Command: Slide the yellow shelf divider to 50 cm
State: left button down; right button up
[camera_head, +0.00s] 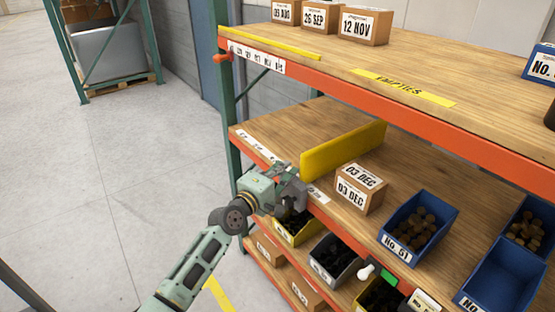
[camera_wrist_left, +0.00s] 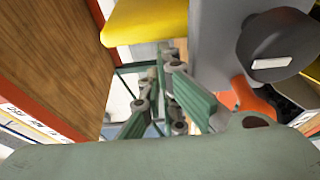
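The yellow shelf divider (camera_head: 343,150) stands upright across the depth of the middle shelf (camera_head: 290,127), left of a cardboard box. My left gripper (camera_head: 296,187) is at the divider's front end, by the shelf's front edge. I cannot tell whether its fingers touch or grip the divider. In the left wrist view a yellow surface that looks like the divider (camera_wrist_left: 147,22) is close at the top. The finger opening is not clear there. A white label strip with small markings runs along the shelf front, partly hidden by my gripper. My right gripper is not in view.
The "03 DEC" box (camera_head: 359,188) stands right of the divider. Blue bin "No. 51" (camera_head: 397,243) and other blue bins are farther right. Several bins and boxes fill the shelf below. The upper shelf (camera_head: 330,62) overhangs. The shelf left of the divider is clear.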

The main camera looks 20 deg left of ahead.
aim_at(303, 174)
pick_arm(q)
jog(key=d, duration=0.1)
jog(key=s+p, duration=0.1)
jog(key=s+d, duration=0.1)
jog(key=shift+d+r+p, duration=0.25)
jog(key=shift+d+p, duration=0.1)
jog(key=shift+p, duration=0.05)
jog(key=shift+s+d+f+p, duration=0.25)
jog(key=shift+s+d+p, duration=0.4)
jog(key=shift+d, duration=0.15)
jog(key=shift+s+d, duration=0.1)
jog(key=shift+d, duration=0.05)
jog(key=shift+f, duration=0.25)
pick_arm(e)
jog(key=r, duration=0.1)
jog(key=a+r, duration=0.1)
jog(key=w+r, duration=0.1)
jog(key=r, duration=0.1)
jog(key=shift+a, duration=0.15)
